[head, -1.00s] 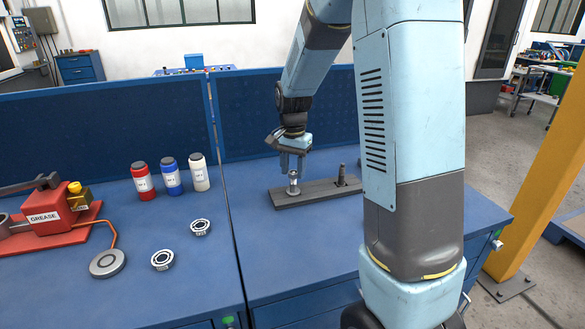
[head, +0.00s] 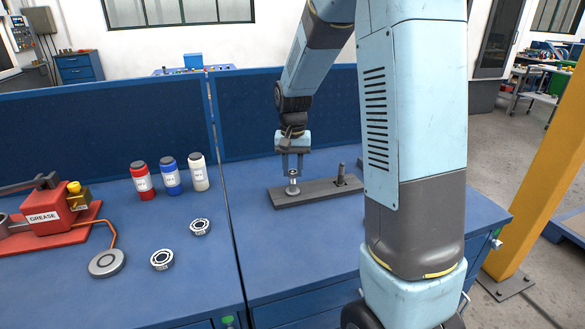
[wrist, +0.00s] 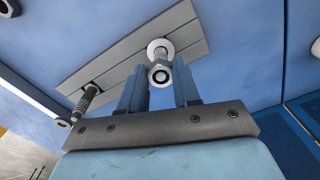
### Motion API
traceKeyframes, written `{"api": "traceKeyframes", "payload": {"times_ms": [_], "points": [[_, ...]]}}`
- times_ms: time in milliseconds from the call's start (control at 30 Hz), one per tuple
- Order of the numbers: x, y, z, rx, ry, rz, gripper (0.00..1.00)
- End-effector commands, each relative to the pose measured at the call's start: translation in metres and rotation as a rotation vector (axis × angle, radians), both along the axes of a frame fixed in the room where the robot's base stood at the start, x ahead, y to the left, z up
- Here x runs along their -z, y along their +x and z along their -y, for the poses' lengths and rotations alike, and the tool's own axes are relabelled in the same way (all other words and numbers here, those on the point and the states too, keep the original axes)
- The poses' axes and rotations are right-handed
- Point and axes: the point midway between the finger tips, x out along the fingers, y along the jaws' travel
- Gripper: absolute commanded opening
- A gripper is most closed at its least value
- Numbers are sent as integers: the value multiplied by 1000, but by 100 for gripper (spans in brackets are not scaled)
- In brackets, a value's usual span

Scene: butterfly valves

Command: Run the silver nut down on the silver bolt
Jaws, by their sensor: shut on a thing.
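The silver bolt (head: 293,190) stands upright at the left end of a dark grey plate (head: 318,193) on the blue bench. My gripper (head: 293,174) points down over the bolt. It also shows in the wrist view (wrist: 160,82), its two fingers on either side of the nut, shut on it. In the head view the fingers partly hide the nut. How far down the thread it sits cannot be told.
A dark threaded bolt (head: 341,175) stands at the plate's right end. Red (head: 143,181), blue (head: 171,177) and white (head: 199,173) bottles stand left of it. Two bearing rings (head: 162,260) and a red grease unit (head: 50,215) lie further left. A blue panel (head: 250,105) rises behind.

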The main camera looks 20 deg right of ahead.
Motion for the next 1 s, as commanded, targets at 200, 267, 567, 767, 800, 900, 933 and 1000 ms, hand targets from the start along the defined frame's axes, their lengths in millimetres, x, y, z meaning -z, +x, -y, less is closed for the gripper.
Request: {"api": "traceKeyframes", "payload": {"times_ms": [200,267,567,767,800,900,933,1000], "points": [[0,0,0,1,0,0,0],[0,0,0,1,0,0,0],[0,1,0,224,0,1,0],[0,2,0,438,-1,1,0],[0,3,0,481,-1,1,0],[0,3,-1,589,-1,1,0],[0,3,-1,621,0,1,0],[0,4,-1,695,0,1,0]]}}
